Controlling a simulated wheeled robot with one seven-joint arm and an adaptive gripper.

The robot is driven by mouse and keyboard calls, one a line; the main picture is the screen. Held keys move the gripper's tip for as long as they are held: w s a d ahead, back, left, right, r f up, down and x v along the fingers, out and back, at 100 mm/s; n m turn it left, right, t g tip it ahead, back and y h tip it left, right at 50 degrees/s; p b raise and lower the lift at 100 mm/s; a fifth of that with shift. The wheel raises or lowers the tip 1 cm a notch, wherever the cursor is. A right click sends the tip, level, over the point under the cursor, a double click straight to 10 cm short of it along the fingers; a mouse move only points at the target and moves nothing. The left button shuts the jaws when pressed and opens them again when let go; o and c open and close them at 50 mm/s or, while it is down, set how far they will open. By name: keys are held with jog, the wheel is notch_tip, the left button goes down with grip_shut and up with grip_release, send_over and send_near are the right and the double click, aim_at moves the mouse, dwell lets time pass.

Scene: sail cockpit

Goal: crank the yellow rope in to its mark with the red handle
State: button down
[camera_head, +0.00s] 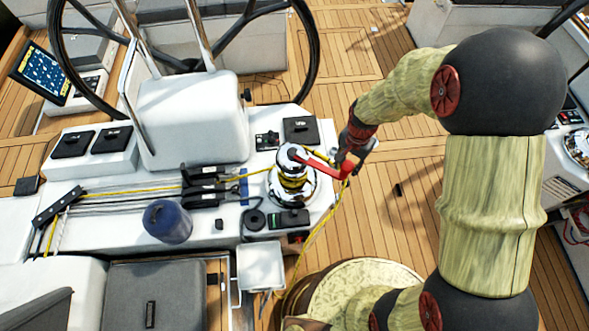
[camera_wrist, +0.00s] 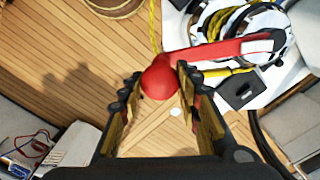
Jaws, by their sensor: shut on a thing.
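The red handle (camera_head: 320,165) sits on top of the chrome winch (camera_head: 291,186), its arm pointing right toward my gripper (camera_head: 352,160). In the wrist view the handle's red arm (camera_wrist: 215,50) runs from the winch to a round red knob (camera_wrist: 159,80). My gripper (camera_wrist: 152,105) is shut on this knob, with a finger on each side. The yellow rope (camera_head: 150,189) runs from the left across the white deck to the winch and wraps its drum. Its tail (camera_head: 318,232) hangs down off the right edge. I cannot make out a mark on the rope.
Black rope clutches (camera_head: 203,187) stand left of the winch. The steering wheel (camera_head: 315,50) rises behind. A white bin (camera_head: 262,266) is below the console. Open teak floor (camera_head: 400,215) lies to the right.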

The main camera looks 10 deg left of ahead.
jog(key=shift+s+d+f, duration=0.25)
jog(key=shift+s+f, duration=0.05)
jog(key=shift+f, duration=0.1)
jog(key=w+n, duration=0.1)
jog(key=w, duration=0.1)
jog(key=w+d+n, duration=0.1)
jog(key=w, duration=0.1)
jog(key=shift+w+n+b, duration=0.15)
jog(key=shift+n+b, duration=0.15)
jog(key=shift+w, duration=0.1)
jog(key=w+n, duration=0.2)
jog(key=w, duration=0.2)
jog(key=shift+w+a+r+b, duration=0.1)
jog(key=shift+w+r+b, duration=0.05)
jog(key=shift+b, duration=0.15)
jog(key=w+n, duration=0.1)
jog(key=w, duration=0.1)
jog(key=w+a+n, duration=0.1)
jog(key=w, duration=0.1)
jog(key=shift+w+n+b, duration=0.2)
jog(key=shift+n+b, duration=0.1)
jog(key=shift+n, duration=0.1)
